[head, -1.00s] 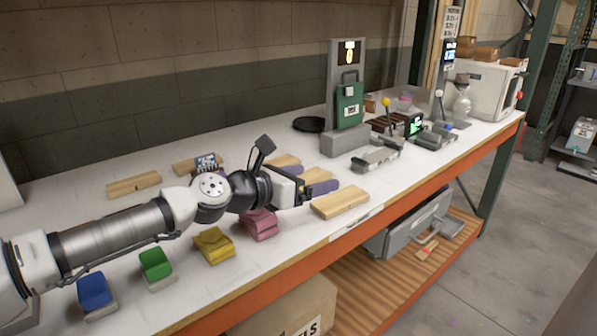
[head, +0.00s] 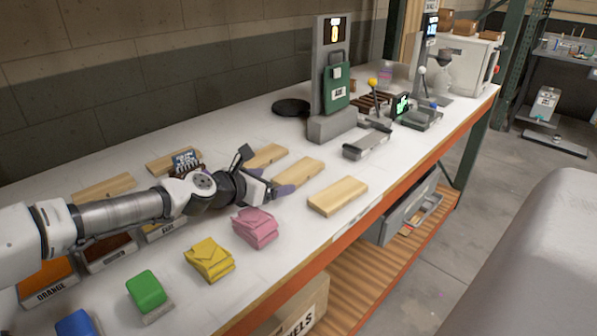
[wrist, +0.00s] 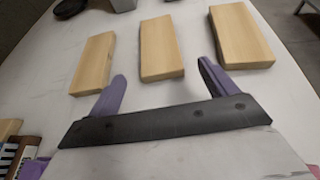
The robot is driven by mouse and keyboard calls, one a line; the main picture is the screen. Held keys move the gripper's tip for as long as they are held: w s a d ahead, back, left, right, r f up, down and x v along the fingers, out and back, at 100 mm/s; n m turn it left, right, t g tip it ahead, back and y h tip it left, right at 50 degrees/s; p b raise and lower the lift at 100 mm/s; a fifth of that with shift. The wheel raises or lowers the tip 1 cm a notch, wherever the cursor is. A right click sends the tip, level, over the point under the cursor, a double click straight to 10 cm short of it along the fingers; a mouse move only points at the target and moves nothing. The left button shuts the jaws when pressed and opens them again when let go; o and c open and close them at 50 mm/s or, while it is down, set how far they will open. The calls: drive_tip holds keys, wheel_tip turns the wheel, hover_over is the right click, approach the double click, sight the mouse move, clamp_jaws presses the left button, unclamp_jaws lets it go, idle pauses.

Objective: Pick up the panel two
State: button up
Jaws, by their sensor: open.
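Several plain light wood panels lie flat on the white bench top; no number shows on them, so I cannot tell which is panel two. Three lie ahead of my gripper in the wrist view: a left one (wrist: 95,62), a middle one (wrist: 160,50) and a right one (wrist: 240,36). In the head view these appear as a back panel (head: 266,157), a middle panel (head: 299,172) and a front panel (head: 338,195). My gripper (head: 281,191) is open and empty, its purple fingers (wrist: 162,76) short of the middle panel, apart from it.
Two more panels (head: 103,188) (head: 174,161) lie behind my arm. A grey stand with a green case (head: 336,85) rises beyond the panels. A grey rounded surface (head: 500,265) fills the lower right.

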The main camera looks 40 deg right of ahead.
sight(289, 177)
drive_tip(key=p+x, duration=0.1)
drive_tip(key=x, duration=0.5)
drive_tip(key=shift+d+f, duration=0.1)
drive_tip(key=shift+d, duration=0.15)
drive_tip(key=c, duration=1.1)
wheel_tip(289, 177, up, 10)
drive_tip(key=shift+f+b, duration=0.25)
drive_tip(key=shift+b, duration=0.45)
drive_tip(key=shift+c, duration=0.2)
drive_tip(key=shift+r, duration=0.3)
